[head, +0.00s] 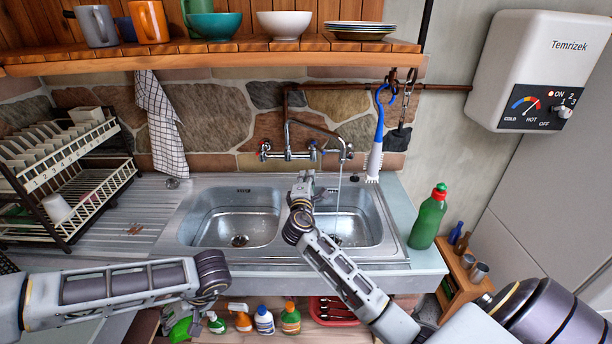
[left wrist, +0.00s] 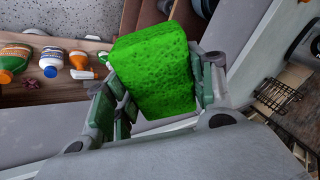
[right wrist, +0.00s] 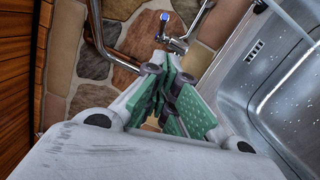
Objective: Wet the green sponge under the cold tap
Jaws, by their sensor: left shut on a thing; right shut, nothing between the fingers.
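The green sponge (left wrist: 155,70) is between the fingers of my left gripper (left wrist: 160,100), which is shut on it. In the head view the sponge (head: 181,330) is low at the left, below the counter's front edge and partly cut off. The wall tap has a red handle (head: 265,148) and a blue handle (head: 313,150). A thin stream of water (head: 338,205) falls from its spout (head: 347,152) into the right basin (head: 362,222). My right gripper (head: 303,182) is shut and empty, in front of and below the tap. The blue handle (right wrist: 165,17) lies ahead of it, apart.
The left basin (head: 230,220) is empty. A dish rack (head: 65,180) stands left on the drainboard. A green bottle (head: 428,217) stands right of the sink. A brush (head: 375,155) hangs behind the right basin. Several bottles (head: 264,320) stand below the counter.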

